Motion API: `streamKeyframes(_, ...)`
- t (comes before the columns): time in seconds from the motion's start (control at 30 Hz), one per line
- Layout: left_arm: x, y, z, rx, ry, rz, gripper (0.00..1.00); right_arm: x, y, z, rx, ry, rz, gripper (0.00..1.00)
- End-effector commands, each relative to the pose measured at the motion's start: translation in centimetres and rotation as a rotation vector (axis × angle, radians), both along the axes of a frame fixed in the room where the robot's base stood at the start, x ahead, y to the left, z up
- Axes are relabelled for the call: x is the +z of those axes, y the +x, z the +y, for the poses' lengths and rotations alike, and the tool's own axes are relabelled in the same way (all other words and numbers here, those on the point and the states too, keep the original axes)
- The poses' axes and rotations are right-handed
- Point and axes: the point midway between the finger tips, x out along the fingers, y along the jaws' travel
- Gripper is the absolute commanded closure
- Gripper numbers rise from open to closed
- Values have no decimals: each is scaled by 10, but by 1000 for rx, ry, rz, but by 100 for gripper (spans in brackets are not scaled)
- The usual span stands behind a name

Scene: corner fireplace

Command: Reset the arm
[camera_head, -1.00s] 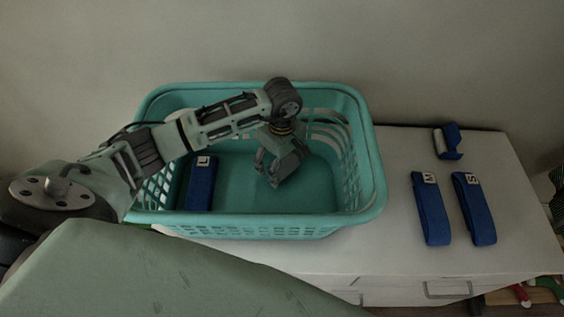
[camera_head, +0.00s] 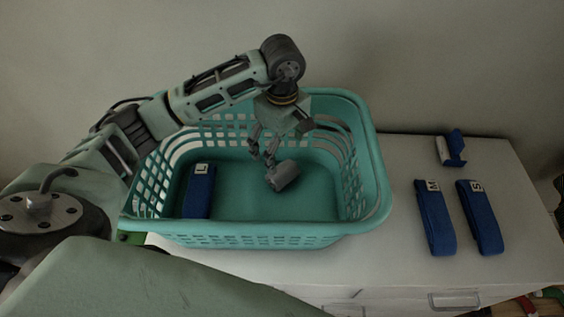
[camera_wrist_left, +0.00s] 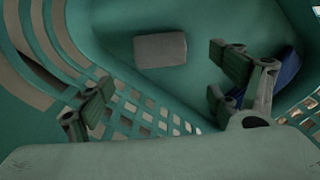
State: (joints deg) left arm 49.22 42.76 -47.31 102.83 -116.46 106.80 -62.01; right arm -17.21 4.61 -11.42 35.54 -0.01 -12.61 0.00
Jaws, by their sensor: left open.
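My left arm reaches from the left over a teal laundry basket (camera_head: 378,190). Its gripper (camera_head: 262,156) points down inside the basket, open and empty. A small grey block (camera_head: 284,177) lies on the basket floor just below and right of the fingers in the head view. In the left wrist view the grey block (camera_wrist_left: 160,50) lies beyond the spread fingers (camera_wrist_left: 165,95), apart from them. A folded blue item marked L (camera_head: 198,195) leans inside the basket's left end; a blue part (camera_wrist_left: 289,68) shows at the right in the wrist view. My right gripper is not in view.
The basket stands on a white cabinet (camera_head: 400,265) against a plain wall. To its right lie blue items marked M (camera_head: 435,222) and S (camera_head: 482,222), with another blue item (camera_head: 455,150) behind them. The basket's slotted walls surround my gripper. The space above it is clear.

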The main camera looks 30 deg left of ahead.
Motion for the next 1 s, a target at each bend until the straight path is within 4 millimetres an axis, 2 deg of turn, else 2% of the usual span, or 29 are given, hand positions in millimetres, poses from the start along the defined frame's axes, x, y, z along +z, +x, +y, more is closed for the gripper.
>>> streamKeyframes(0.1,13,1,0,0,0,-2,15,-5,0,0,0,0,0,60)
streamKeyframes(0.23,20,0,0,1,0,0,15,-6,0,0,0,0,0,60)
streamKeyframes(0.73,22,0,0,0,0,1,15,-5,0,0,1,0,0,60)
streamKeyframes(0.83,31,0,0,0,0,1,15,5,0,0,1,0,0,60)
streamKeyframes(1.0,64,0,0,0,0,0,15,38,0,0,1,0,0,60)
